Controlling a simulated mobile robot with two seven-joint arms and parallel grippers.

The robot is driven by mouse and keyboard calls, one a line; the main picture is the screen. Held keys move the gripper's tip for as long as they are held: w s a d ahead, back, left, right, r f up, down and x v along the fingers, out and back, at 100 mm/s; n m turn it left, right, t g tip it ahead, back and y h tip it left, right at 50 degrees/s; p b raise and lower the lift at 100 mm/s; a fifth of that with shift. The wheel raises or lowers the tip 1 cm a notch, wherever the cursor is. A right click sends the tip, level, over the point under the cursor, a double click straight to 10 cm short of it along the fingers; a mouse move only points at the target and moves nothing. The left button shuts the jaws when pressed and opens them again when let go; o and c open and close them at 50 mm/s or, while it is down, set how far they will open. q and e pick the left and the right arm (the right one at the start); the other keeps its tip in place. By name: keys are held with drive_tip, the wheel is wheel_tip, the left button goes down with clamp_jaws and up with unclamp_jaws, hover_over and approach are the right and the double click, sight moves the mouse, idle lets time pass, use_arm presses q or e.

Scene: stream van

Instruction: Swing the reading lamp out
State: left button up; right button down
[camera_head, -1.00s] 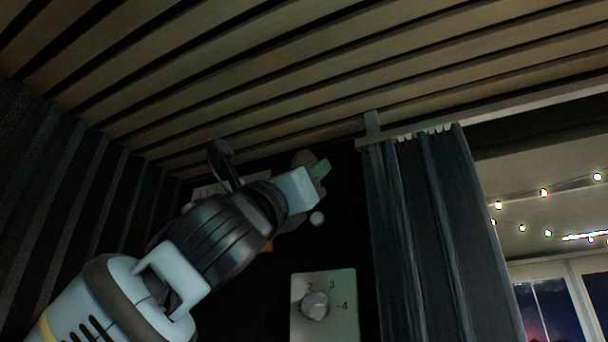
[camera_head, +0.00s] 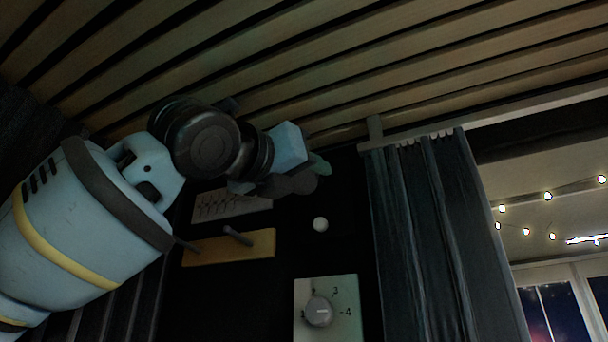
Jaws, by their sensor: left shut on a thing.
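My left gripper (camera_head: 312,163) reaches up from the left to the dark wall under the slatted ceiling, its fingers largely hidden behind its own pale body. It is shut on a dark grey rounded piece (camera_head: 297,184), which I take to be part of the reading lamp. This piece shows just below the fingertips, in front of the dark wall. The lamp's arm and mount are hidden or too dark to tell. My right gripper is out of view.
Below are a white slotted panel (camera_head: 215,208), a wooden peg board (camera_head: 205,251), a white round knob (camera_head: 320,224) and a numbered dial panel (camera_head: 342,292). A dark curtain (camera_head: 420,230) hangs to the right. The slatted ceiling (camera_head: 330,75) is close above my arm.

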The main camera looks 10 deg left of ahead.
use_arm(q)
drive_tip(key=shift+w+f+g+y, duration=0.15)
drive_tip(key=shift+g+y, duration=0.15)
drive_tip(key=shift+g, duration=0.2)
drive_tip(key=o, duration=1)
drive_tip(key=shift+s, duration=0.2)
drive_tip(key=shift+s+a, duration=0.1)
drive_tip(key=shift+s, duration=0.15)
drive_tip(key=shift+v, duration=3.55)
